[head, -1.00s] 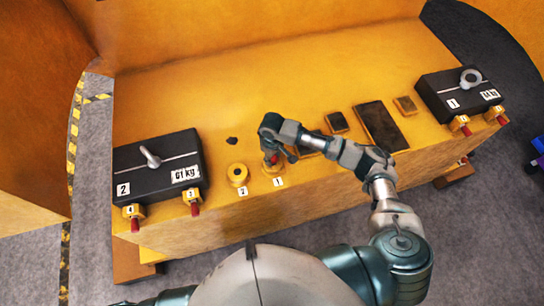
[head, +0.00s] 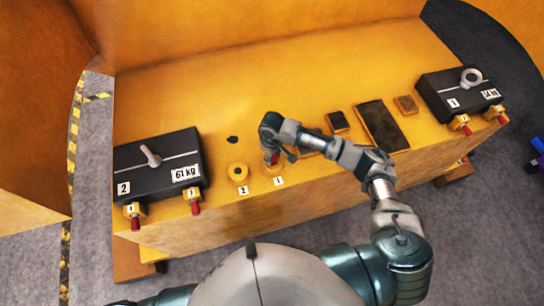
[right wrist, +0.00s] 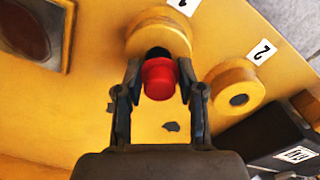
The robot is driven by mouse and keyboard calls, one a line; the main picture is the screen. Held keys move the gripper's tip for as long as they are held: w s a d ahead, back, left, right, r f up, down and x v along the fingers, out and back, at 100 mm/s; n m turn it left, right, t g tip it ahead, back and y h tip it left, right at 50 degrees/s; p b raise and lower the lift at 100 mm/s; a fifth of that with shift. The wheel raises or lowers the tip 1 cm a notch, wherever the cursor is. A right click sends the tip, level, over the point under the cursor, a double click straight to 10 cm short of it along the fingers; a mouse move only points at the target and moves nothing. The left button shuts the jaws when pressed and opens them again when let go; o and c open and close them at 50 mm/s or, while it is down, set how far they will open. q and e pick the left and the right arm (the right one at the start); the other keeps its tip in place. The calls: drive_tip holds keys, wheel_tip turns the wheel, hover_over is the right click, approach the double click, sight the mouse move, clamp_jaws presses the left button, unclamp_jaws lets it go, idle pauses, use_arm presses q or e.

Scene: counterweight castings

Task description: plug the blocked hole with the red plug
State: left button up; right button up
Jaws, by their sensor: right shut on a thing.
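My right gripper (head: 272,157) is shut on the red plug (right wrist: 158,80), which shows between its two fingers in the right wrist view. The plug is over the lower edge of the yellow ring labelled 1 (right wrist: 160,32), in front of its black hole. I cannot tell whether plug and ring touch. The yellow ring labelled 2 (right wrist: 236,92) stands beside it with a dark grey centre, also seen in the head view (head: 238,173). I cannot tell for sure which hole is blocked. My left gripper is not in view.
A black weight marked 2 and 61 kg (head: 157,168) stands at the left, and another marked 1 (head: 460,92) at the right. Red-tipped fittings sit at their fronts. Dark plates (head: 382,125) lie right of my gripper. A dark patch (head: 232,140) marks the yellow surface.

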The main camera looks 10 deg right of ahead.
drive_tip(key=shift+a, duration=0.2)
drive_tip(key=shift+d, duration=0.35)
idle(1.4)
drive_tip(key=shift+f, duration=0.25)
drive_tip(key=shift+f, duration=0.35)
drive_tip(key=shift+f, duration=0.1)
drive_tip(key=shift+r, duration=0.75)
drive_tip(key=shift+s+a, duration=0.1)
